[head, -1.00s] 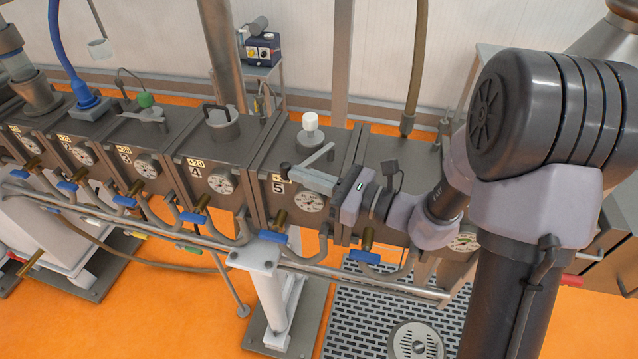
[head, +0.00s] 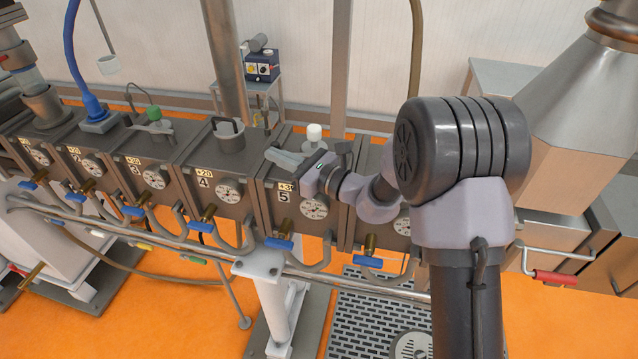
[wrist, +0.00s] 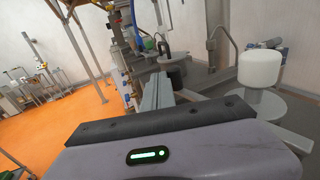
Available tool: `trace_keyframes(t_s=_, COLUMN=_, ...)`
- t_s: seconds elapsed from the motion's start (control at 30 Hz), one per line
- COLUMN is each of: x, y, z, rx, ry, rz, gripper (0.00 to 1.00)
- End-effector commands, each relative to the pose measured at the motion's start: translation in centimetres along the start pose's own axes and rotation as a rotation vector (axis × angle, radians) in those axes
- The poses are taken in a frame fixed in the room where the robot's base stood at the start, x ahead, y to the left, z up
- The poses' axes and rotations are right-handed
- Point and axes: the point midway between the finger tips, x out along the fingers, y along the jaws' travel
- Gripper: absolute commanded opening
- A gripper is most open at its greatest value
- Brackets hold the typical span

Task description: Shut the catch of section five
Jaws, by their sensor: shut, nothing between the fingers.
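Section five (head: 262,196) is a dark box marked 5, with a round dial on its front. A white knob (head: 314,132) stands on its top; it also shows at the right in the wrist view (wrist: 260,68). The catch's lever runs by this knob and is mostly hidden by my gripper in the head view; a grey bar of it shows at lower right in the wrist view (wrist: 284,136). My gripper (head: 272,154) is shut and empty, its fingers pointing left low over the top of section five. I cannot tell whether the fingers touch the lever.
Section four (head: 203,182), with a black-handled lid, stands left of section five. A pipe rail with blue-handled valves (head: 279,244) runs along the front. A steel hopper (head: 575,110) stands at the right.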

Motion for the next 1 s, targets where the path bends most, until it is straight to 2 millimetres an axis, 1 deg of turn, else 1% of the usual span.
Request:
trace_keyframes(t_s=0.17, x=0.7, y=-0.7, z=0.0, rx=0.0, ry=0.0, rz=-0.001, gripper=0.0)
trace_keyframes(t_s=0.47, x=1.1, y=-1.4, z=0.0, rx=0.002, ry=0.0, rz=-0.106, gripper=0.0)
trace_keyframes(t_s=1.0, x=1.2, y=-1.6, z=0.0, rx=0.001, ry=0.0, rz=-0.128, gripper=0.0)
